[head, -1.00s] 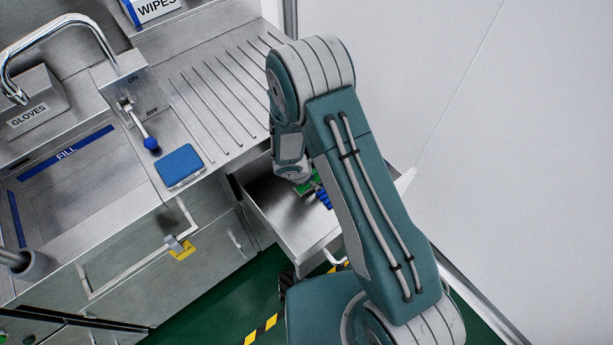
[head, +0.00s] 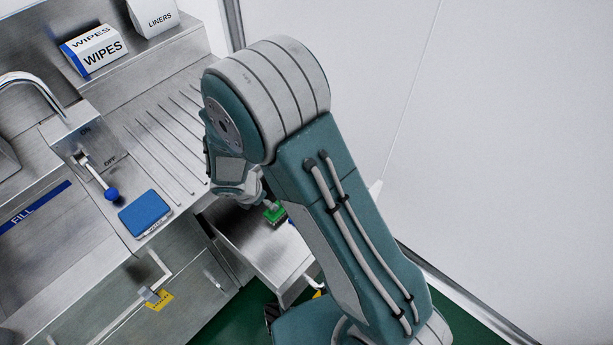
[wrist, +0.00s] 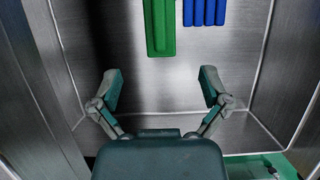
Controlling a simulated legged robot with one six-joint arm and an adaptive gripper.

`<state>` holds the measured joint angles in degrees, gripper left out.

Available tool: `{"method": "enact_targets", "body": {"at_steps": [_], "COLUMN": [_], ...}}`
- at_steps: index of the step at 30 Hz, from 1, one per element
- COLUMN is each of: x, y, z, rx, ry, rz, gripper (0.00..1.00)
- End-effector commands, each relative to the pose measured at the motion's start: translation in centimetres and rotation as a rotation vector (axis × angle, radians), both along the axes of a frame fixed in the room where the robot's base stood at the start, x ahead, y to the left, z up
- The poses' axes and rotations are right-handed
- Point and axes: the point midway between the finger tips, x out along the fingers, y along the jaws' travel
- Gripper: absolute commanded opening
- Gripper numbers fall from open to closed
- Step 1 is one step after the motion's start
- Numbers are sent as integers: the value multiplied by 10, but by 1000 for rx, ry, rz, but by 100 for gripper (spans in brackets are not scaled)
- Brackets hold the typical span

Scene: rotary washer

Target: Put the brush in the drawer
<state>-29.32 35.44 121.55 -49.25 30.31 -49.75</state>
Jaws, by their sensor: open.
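The open drawer (head: 252,240) is a bare metal box pulled out below the counter. A green block-shaped thing, which looks like the brush (head: 275,212), is inside the drawer's outline, close to the end of my arm. In the wrist view the green brush (wrist: 160,28) appears within the metal drawer walls (wrist: 262,70), beyond my fingertips. My gripper (wrist: 162,82) is open, its two fingers apart with nothing between them. In the head view my arm hides most of the gripper and part of the drawer.
A blue ribbed thing (wrist: 204,12) lies beside the brush in the drawer. A blue sponge-like pad (head: 146,212) and a blue-knobbed lever (head: 111,193) are on the counter at left. A WIPES box (head: 95,51) stands behind. A white wall (head: 500,150) rises at right.

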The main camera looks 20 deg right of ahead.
Motion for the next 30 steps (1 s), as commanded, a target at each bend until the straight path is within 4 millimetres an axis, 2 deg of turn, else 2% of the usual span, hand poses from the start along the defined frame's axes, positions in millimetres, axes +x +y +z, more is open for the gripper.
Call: {"method": "enact_targets", "body": {"at_steps": [2,5,9,14,21,30], "x": [2,5,2,-11,-49,-113], "y": [-4,-16,-42,-71,-108,-137], "z": [10,39,94,150,220,282], "rx": [11,50,133,236,414,675], "ry": [-19,-70,-166,-264,-383,-484], "rz": [-36,-159,-412,-701,-1120,-1604], "gripper": [97,97,97,97,97,97]}}
